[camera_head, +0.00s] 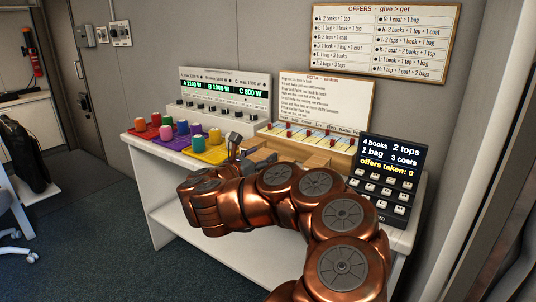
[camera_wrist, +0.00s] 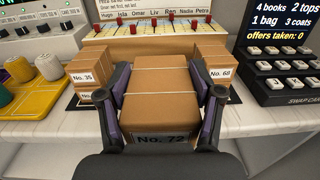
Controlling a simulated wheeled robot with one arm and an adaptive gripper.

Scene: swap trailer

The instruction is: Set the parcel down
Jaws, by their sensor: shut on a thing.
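My gripper (camera_wrist: 166,88) is shut on a brown cardboard parcel (camera_wrist: 160,112) marked No. 72, with one finger along each side. The parcel has a pale string across its top and fills the middle of the wrist view. A parcel marked No. 35 (camera_wrist: 92,78) stands to its left and a parcel marked No. 68 (camera_wrist: 222,74) to its right. The underside of No. 72 is hidden, so I cannot tell whether it touches the counter. In the head view my arm covers most of the gripper and the held parcel.
The white counter (camera_head: 165,158) carries coloured trays with several spools (camera_head: 167,133) at the left. Behind stand a wattage panel (camera_head: 225,100) and a slider board (camera_head: 310,138). A black keypad display (camera_head: 385,180) stands at the right. Bare counter shows near the front edge.

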